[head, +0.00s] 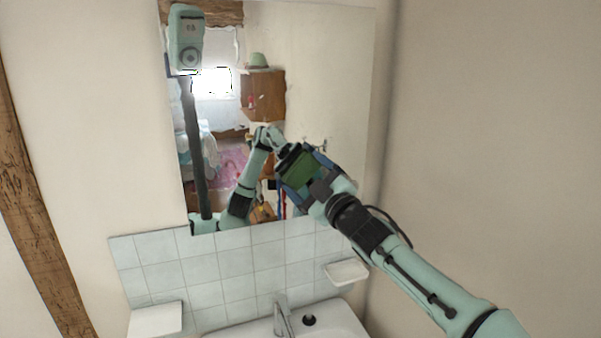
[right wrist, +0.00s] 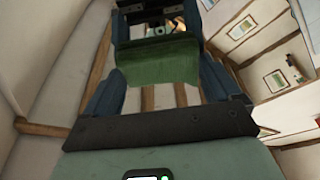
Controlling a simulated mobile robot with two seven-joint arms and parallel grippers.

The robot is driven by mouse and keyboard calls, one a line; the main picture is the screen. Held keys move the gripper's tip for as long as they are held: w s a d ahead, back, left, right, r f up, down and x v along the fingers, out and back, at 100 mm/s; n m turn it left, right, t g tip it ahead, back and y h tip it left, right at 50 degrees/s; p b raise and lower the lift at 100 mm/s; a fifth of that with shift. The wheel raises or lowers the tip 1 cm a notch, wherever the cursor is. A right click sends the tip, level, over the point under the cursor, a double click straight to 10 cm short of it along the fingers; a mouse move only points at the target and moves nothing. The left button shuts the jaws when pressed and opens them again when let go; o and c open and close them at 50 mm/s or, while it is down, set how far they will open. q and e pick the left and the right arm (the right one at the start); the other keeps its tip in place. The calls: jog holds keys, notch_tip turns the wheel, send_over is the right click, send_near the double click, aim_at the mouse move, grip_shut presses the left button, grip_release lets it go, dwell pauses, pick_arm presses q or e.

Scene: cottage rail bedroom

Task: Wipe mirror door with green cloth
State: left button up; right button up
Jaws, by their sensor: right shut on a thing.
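The mirror door (head: 335,70) hangs on the wall above the tiles in the head view. It is upright and reflects the bedroom and my own body. My right gripper (head: 297,172) is in front of its lower right part, shut on the green cloth (head: 303,167). In the right wrist view the cloth (right wrist: 158,62) hangs between the two dark blue fingers as a folded green piece. I cannot tell whether the cloth touches the glass. My left gripper is not in view.
Below the mirror are white tiles (head: 180,274) and a washbasin (head: 345,320) with a tap (head: 283,316). A white soap dish (head: 346,272) is at the right and a white ledge (head: 155,319) at the left. A side wall (head: 490,110) stands close on the right.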

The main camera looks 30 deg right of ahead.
aim_at(291, 177)
jog(key=shift+s+d, duration=0.1)
jog(key=shift+d, duration=0.4)
jog(key=shift+s+d, duration=0.2)
jog(key=shift+d, duration=0.35)
jog(key=shift+s+d, duration=0.2)
jog(key=shift+d, duration=0.35)
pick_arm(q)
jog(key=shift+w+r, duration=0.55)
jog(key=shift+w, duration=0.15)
pick_arm(e)
jog(key=shift+s+d, duration=0.1)
jog(key=shift+d, duration=0.6)
